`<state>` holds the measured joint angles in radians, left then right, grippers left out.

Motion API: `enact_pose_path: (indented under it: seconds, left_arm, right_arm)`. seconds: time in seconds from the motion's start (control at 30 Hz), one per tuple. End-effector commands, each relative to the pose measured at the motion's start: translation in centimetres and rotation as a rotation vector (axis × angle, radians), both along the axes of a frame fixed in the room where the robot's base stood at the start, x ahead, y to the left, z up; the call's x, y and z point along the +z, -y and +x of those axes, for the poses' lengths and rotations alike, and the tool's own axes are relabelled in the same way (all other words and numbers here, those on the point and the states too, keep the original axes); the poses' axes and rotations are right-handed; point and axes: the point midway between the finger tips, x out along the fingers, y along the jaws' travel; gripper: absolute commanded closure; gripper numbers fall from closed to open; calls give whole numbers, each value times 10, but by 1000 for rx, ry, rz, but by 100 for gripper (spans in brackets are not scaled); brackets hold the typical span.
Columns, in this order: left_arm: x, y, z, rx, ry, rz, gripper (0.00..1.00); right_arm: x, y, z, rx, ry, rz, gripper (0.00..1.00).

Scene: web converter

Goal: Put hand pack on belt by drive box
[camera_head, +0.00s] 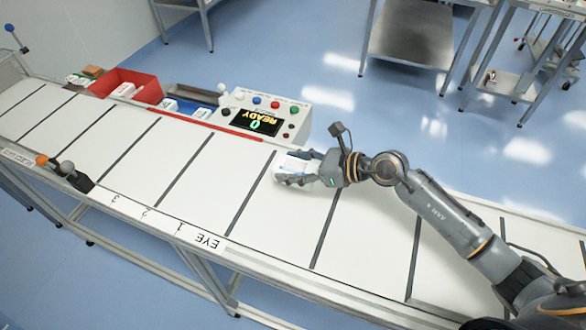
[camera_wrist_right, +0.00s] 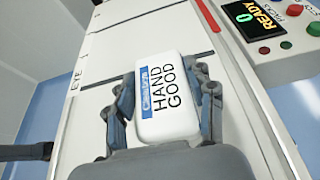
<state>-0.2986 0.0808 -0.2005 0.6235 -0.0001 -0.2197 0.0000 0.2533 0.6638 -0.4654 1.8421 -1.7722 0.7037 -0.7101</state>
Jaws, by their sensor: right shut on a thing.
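The hand pack (camera_wrist_right: 168,98) is a white box with a blue label and the words HAND GOOD. My right gripper (camera_wrist_right: 166,105) is shut on it, with a finger on each side. In the head view the right gripper (camera_head: 297,168) holds the pack (camera_head: 291,165) over the white belt (camera_head: 250,190), between dark cross lines; I cannot tell whether the pack touches the belt. The drive box (camera_head: 262,115) stands at the belt's far edge, up and left of the gripper, with a READY display and coloured buttons. It also shows in the wrist view (camera_wrist_right: 272,38). My left gripper is not in view.
A red bin (camera_head: 128,88) and a dark bin (camera_head: 190,98) with packs stand left of the drive box. A small sensor with an orange knob (camera_head: 65,172) sits on the near edge. The belt left of the gripper is clear. Metal tables (camera_head: 410,35) stand behind.

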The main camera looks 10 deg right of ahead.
Motion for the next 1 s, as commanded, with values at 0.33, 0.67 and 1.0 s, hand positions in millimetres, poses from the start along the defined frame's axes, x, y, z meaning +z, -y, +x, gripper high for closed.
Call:
enact_pose_path:
  seconds: [0.33,0.67,1.0]
  left_arm:
    - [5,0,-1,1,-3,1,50]
    - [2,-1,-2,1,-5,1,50]
    - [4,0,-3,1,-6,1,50]
  right_arm:
    - [-25,1,2,-4,2,0,82]
    - [-27,2,2,-3,0,-1,24]
    - [-26,1,2,-3,0,-1,23]
